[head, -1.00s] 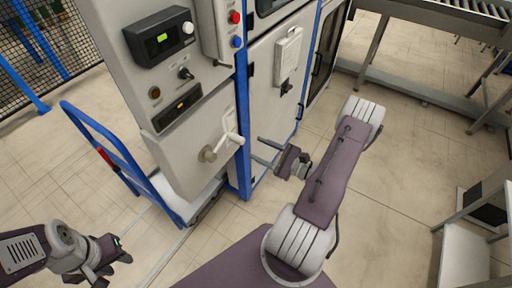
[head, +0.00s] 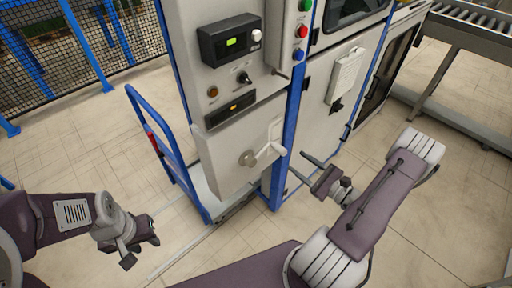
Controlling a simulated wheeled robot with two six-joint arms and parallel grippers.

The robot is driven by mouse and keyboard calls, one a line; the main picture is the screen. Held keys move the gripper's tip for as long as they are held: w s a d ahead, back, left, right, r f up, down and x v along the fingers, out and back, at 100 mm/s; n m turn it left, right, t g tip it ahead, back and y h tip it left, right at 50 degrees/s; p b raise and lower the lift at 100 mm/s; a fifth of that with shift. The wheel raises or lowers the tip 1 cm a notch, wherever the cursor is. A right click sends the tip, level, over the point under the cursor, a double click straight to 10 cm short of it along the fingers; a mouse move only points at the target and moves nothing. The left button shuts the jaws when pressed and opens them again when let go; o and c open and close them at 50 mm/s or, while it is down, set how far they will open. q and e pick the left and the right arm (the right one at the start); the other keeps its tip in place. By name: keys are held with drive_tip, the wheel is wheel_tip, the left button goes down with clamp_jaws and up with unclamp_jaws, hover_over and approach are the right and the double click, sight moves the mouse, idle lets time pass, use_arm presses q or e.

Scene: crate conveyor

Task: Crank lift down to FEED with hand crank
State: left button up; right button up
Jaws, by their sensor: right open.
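The hand crank (head: 266,153) is a pale grey arm and handle on a round hub, on the front of the grey machine cabinet (head: 222,172). My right gripper (head: 298,168) is open and empty, with its two dark fingers pointing left towards the crank. It is to the right of the crank and appears apart from it, near the blue post. My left gripper (head: 143,246) is at the lower left, away from the cabinet, with nothing visible in it. Its finger opening is not clear. The small display (head: 236,42) glows green, but its text is too small to read.
A blue-framed cart (head: 150,135) stands left of the cabinet. A blue post (head: 284,150) rises right of the crank. Green, red and blue buttons (head: 302,31) sit on a box above. A roller conveyor (head: 470,20) is at the upper right.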

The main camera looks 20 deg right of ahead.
sight(286, 153)
idle(0.4)
drive_tip(key=shift+r+p, duration=0.15)
drive_tip(key=shift+p, duration=0.2)
drive_tip(key=w+a+p, duration=0.1)
drive_tip(key=w, duration=0.1)
drive_tip(key=w+a+m+p, duration=0.1)
drive_tip(key=w, duration=0.2)
drive_tip(key=w+a+m+p, duration=0.1)
drive_tip(key=w+p, duration=0.1)
drive_tip(key=w, duration=0.1)
drive_tip(key=shift+w+a+f, duration=0.1)
drive_tip(key=shift+a+f, duration=0.15)
drive_tip(key=shift+f, duration=0.05)
clamp_jaws()
idle(1.0)
